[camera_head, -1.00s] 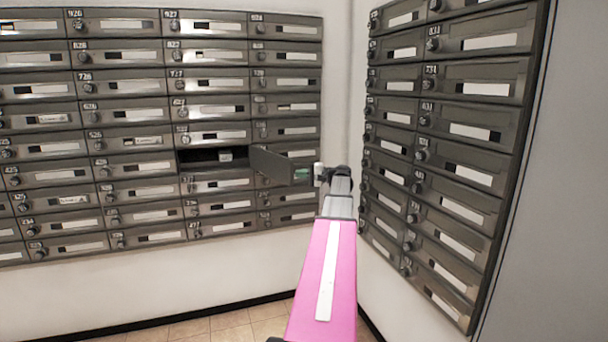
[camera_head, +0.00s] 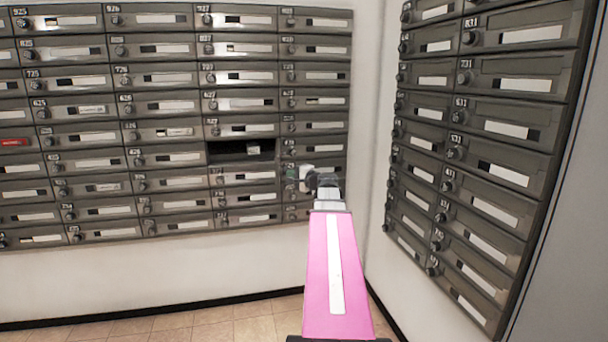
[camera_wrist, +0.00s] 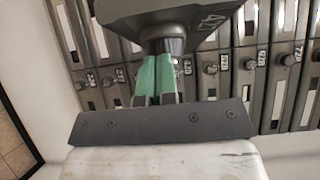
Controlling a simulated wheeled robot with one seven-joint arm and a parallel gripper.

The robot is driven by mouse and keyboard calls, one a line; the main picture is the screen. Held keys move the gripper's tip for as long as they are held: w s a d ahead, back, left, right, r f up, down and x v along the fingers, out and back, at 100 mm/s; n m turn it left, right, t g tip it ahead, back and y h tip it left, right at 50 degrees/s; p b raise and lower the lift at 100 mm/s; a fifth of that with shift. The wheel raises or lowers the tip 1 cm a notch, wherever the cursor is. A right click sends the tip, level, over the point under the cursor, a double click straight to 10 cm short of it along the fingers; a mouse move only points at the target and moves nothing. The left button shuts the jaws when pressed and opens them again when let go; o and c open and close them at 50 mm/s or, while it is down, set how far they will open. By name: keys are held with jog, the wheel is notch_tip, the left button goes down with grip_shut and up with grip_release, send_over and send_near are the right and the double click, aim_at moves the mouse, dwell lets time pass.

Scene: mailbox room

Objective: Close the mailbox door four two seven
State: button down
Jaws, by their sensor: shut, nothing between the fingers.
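The open compartment (camera_head: 238,151) of mailbox 427 shows as a dark slot in the back bank, with a small light item inside. Its door stands swung out at the slot's right side, seen nearly edge-on and partly lost behind my gripper (camera_head: 291,174). In the wrist view the dark grey door (camera_wrist: 125,10) fills the top, with its number label and round knob. My gripper's green fingers (camera_wrist: 156,75) are shut and empty, with the tips right at the knob; I cannot tell whether they touch it.
Closed mailboxes (camera_head: 160,77) surround the slot. A second bank (camera_head: 490,130) stands on the right wall, close to my arm. The white wall (camera_head: 150,275) below the back bank and the tiled floor (camera_head: 200,325) are clear.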

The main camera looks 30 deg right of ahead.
jog(key=w+a+m+t+h, duration=0.1)
jog(key=w+a+h, duration=0.1)
jog(key=w+a, duration=0.55)
jog(key=w+a+m+h, duration=0.2)
jog(key=w+a, duration=0.3)
jog(key=a, duration=0.6)
jog(key=w+a, duration=0.3)
jog(key=w, duration=0.8)
jog(key=w+a, duration=0.4)
jog(key=w, duration=0.7)
jog(key=shift+w, duration=0.4)
